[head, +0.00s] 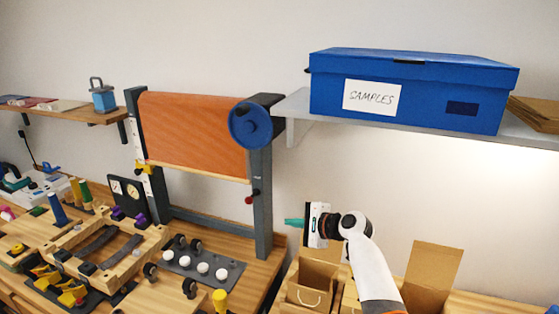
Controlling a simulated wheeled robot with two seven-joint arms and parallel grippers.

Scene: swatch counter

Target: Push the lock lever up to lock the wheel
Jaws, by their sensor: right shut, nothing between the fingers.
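The blue wheel (250,124) sits at the upper right of a dark grey frame that carries an orange cloth (190,130). A small lever with a red knob (249,199), which looks like the lock lever, is on the right post below the wheel. Its knob points down and left. My right gripper (293,222), with teal fingertips, is shut and empty. In the picture it is to the right of the post and a little below the knob, apart from both. My left gripper is not in view.
A grey shelf (293,104) with a blue samples box (410,88) is above my right arm. Open cardboard boxes (434,272) stand below it. A wooden fixture (115,262), a dark plate with white knobs (201,267) and several tools crowd the counter at left.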

